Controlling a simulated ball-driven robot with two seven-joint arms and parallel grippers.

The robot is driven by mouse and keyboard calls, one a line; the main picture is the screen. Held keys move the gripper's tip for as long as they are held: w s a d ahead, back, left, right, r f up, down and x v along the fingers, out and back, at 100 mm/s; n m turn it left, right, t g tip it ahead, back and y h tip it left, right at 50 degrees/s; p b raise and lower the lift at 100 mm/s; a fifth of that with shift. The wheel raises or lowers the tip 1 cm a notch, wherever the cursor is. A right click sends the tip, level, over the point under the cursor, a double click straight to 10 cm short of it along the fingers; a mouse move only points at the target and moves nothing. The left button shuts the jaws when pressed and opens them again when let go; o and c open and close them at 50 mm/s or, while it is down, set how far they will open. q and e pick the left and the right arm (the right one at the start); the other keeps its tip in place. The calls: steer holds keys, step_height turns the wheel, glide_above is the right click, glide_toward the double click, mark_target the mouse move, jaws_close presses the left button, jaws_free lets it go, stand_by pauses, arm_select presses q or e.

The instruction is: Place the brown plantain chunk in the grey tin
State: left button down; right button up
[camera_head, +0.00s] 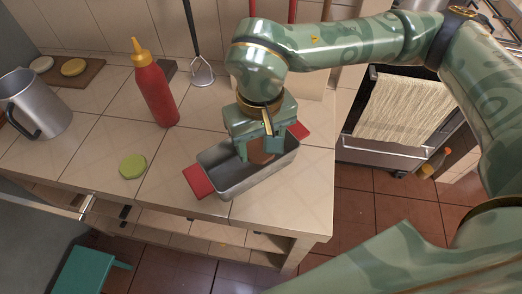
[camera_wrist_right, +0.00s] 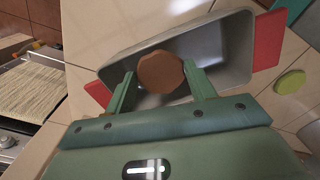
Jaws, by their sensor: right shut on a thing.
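The grey tin (camera_head: 236,184) with red handles stands on the tiled counter near its front right edge. My right gripper (camera_head: 257,152) points down over the tin and is shut on the brown plantain chunk (camera_head: 262,153). In the right wrist view the plantain chunk (camera_wrist_right: 161,72) sits between the two fingertips, over the opening of the tin (camera_wrist_right: 235,48). I cannot tell whether the chunk touches the tin's floor. The tin's inside looks otherwise empty where it shows. My left gripper is not in view.
A red squeeze bottle (camera_head: 154,92), a green disc (camera_head: 132,166) and a metal jug (camera_head: 38,104) stand left of the tin. A board (camera_head: 88,72) with round pieces lies at the back left. An oven with a towel (camera_head: 402,108) is right of the counter.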

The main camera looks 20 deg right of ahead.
steer(key=shift+w+d+f, duration=0.35)
steer(key=shift+w+f, duration=0.15)
steer(key=shift+f, duration=0.2)
steer(key=f, duration=0.1)
steer(key=f+b, duration=0.2)
steer(key=f, duration=0.1)
steer(key=shift+w+d, duration=0.2)
steer(key=shift+w, duration=0.1)
steer(key=shift+r, duration=0.1)
steer(key=shift+s, duration=0.1)
steer(key=o, duration=1)
step_height(320, 180, up, 12)
steer(key=p, duration=0.3)
steer(key=shift+p, duration=0.35)
